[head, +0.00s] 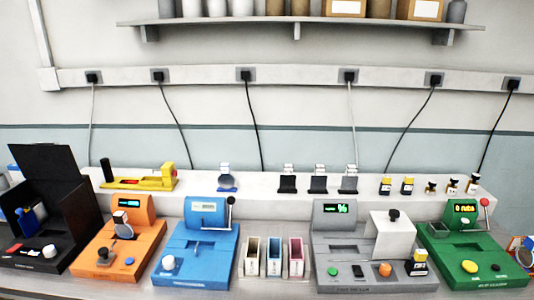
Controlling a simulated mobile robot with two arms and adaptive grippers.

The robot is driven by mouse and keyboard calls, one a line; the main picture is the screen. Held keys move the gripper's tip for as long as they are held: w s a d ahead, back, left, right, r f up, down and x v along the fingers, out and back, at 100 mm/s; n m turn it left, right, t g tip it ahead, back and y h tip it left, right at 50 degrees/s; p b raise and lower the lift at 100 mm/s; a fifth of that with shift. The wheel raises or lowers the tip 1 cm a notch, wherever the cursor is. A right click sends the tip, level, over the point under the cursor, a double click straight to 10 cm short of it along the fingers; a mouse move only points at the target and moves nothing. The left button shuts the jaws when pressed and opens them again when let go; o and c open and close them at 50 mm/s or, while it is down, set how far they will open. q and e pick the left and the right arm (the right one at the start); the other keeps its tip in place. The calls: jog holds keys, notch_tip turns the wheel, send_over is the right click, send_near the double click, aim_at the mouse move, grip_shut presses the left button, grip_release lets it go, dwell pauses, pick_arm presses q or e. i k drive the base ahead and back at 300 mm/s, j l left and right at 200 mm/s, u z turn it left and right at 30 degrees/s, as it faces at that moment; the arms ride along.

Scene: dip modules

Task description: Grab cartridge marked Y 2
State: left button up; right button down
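Several small cartridges with black, yellow and white parts stand in a row on the white ledge at the right. The two on the left of that row, a first cartridge (385,186) and a second cartridge (407,186), show more yellow. Three smaller dark ones stand to their right, among them a middle one (453,186). Another black and yellow cartridge (417,263) sits at the right front of the grey machine (345,278). The markings are too small to read, so I cannot tell which is Y 2. Neither gripper is in view.
A black open case (62,185), an orange machine (130,240), a blue machine (207,245) and a green machine (462,245) line the table. Three narrow bins (274,258) stand between blue and grey.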

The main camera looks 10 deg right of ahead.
aim_at(418, 261)
jog(key=z, duration=1.45)
